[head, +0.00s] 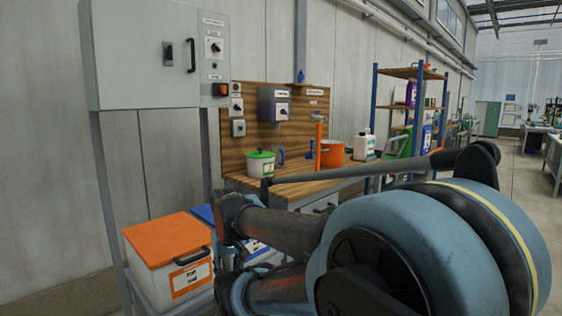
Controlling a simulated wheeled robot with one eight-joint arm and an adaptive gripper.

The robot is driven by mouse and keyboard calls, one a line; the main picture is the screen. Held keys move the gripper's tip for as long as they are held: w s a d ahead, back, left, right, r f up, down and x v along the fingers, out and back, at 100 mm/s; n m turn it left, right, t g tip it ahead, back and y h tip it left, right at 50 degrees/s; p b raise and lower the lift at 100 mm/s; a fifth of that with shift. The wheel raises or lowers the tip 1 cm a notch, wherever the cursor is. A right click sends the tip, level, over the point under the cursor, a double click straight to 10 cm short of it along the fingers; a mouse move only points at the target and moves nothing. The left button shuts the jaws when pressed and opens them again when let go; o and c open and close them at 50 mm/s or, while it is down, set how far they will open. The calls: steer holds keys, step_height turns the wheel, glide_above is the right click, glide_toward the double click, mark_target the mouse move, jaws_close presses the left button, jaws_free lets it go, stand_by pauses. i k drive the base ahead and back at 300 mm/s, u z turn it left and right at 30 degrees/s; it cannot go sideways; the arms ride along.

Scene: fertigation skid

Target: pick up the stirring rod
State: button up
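I cannot make out the stirring rod for certain. A slim upright orange piece (318,146) with a wider top stands at the wooden workbench (240,182), beside an orange bucket (332,154); I cannot tell if it is the rod. My arm fills the lower right and hides part of the bench's front. A long dark bar crosses in front of the bench above the arm's large blue joint; it looks like part of my arm, but I cannot be sure. My gripper's fingertips cannot be made out.
A green-lidded white pot (260,165) and a white jug (364,146) stand on the bench. An orange-lidded white box (168,262) is at lower left, below a grey control cabinet (150,60). A blue-posted shelf (375,105) stands behind. Open floor (520,185) shows at right.

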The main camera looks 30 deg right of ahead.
mark_target(318, 126)
steer(key=u, duration=1.4)
steer(key=k, duration=0.95)
steer(key=z, duration=2.5)
steer(key=i, duration=1)
steer(key=u, duration=0.05)
